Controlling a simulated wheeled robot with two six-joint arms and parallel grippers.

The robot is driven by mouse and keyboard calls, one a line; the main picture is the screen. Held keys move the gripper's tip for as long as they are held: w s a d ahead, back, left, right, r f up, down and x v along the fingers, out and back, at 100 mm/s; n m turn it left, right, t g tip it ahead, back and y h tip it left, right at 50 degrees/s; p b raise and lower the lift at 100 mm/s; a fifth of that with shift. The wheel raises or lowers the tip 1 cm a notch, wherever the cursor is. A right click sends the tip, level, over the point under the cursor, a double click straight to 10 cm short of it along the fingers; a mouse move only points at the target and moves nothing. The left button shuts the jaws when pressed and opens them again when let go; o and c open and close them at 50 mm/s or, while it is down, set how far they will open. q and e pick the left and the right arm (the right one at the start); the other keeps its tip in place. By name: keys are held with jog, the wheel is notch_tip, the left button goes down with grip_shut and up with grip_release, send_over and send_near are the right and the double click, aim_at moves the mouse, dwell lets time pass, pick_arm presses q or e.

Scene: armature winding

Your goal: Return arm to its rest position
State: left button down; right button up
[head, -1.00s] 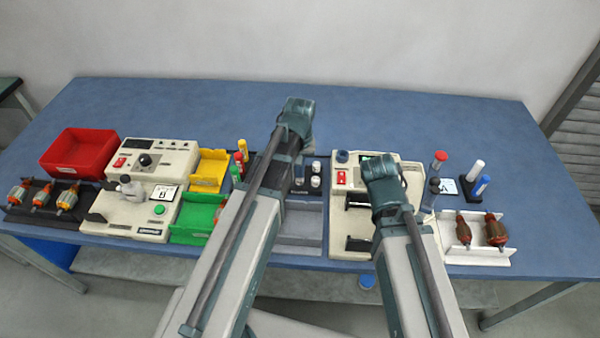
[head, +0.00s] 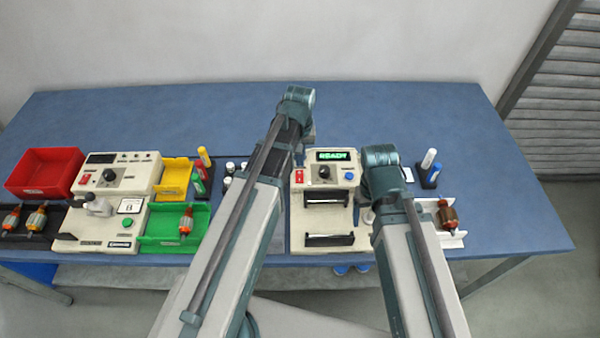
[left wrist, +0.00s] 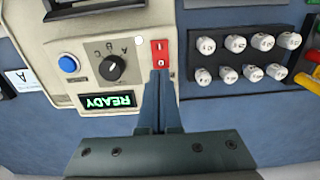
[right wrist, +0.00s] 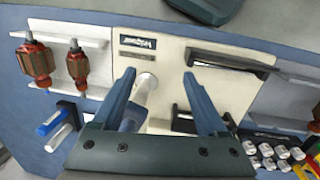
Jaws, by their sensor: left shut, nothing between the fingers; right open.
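My left arm reaches up the middle of the head view; its wrist hides the gripper there. In the left wrist view my left gripper (left wrist: 158,75) is shut and empty. Its tips lie at the lower edge of the red switch (left wrist: 160,54) on the winding machine (left wrist: 60,28); I cannot tell if they touch. The machine's screen (left wrist: 107,101) reads READY, also in the head view (head: 332,155). My right arm reaches in at the right of the head view. In the right wrist view my right gripper (right wrist: 160,78) is open, with a pale post (right wrist: 146,84) seen between its fingers.
A white tray (right wrist: 92,40) holds two copper armatures. Markers (head: 429,165) stand at the right. At the left are a red bin (head: 45,172), a tester (head: 105,222), and yellow (head: 176,175) and green (head: 172,245) trays. The table's back (head: 200,110) is clear.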

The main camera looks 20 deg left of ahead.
pick_arm(q)
jog(key=s+d+m+y, duration=0.1)
jog(key=s+d+m, duration=0.6)
jog(key=s+d, duration=0.3)
jog(key=s, duration=0.4)
jog(key=shift+s+d, duration=0.15)
pick_arm(e)
jog(key=shift+a, duration=0.1)
pick_arm(q)
jog(key=shift+r, duration=0.15)
